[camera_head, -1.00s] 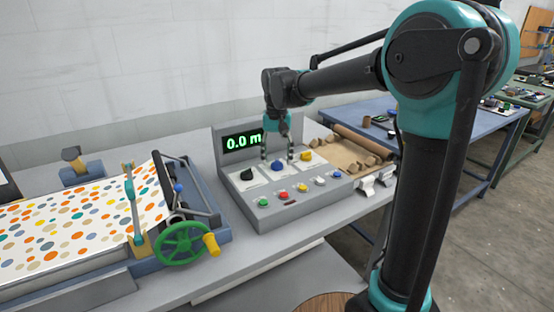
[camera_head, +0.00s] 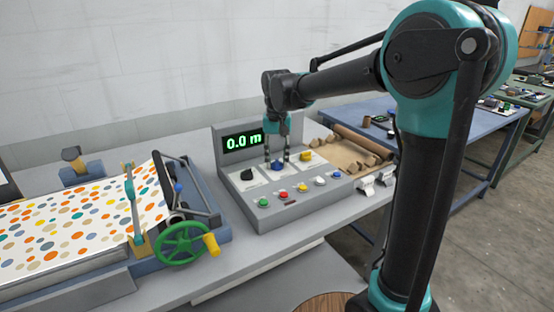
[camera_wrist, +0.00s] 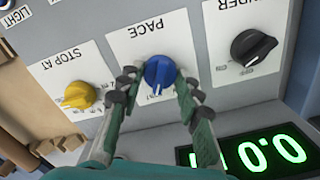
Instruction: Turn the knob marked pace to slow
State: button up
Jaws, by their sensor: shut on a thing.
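The blue knob (camera_wrist: 159,74) sits on a white plate marked PACE (camera_wrist: 150,40), which appears upside down in the wrist view. Its white pointer line faces the bottom of that view. My gripper (camera_wrist: 155,85) is shut on the blue knob, with one finger on each side. In the head view my gripper (camera_head: 277,160) reaches down onto the blue knob (camera_head: 278,166) in the middle of the control panel (camera_head: 262,210). The small scale marks around the knob are partly hidden by the fingers.
A black knob (camera_wrist: 253,47) and a yellow STOP AT knob (camera_wrist: 78,95) flank the blue one. A green display (camera_head: 242,142) reads 0.0 m behind them. Several coloured buttons line the panel's front. A green handwheel (camera_head: 181,243) stands at left.

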aim_at(277, 161)
jog(key=shift+n, duration=0.3)
jog(key=n, duration=0.5)
jog(key=shift+n, duration=0.3)
jog(key=n, duration=0.5)
jog(key=shift+n, duration=0.4)
jog(key=o, duration=1.2)
jog(key=shift+c, duration=0.2)
jog(key=shift+r, duration=0.15)
notch_tip(277, 161, up, 12)
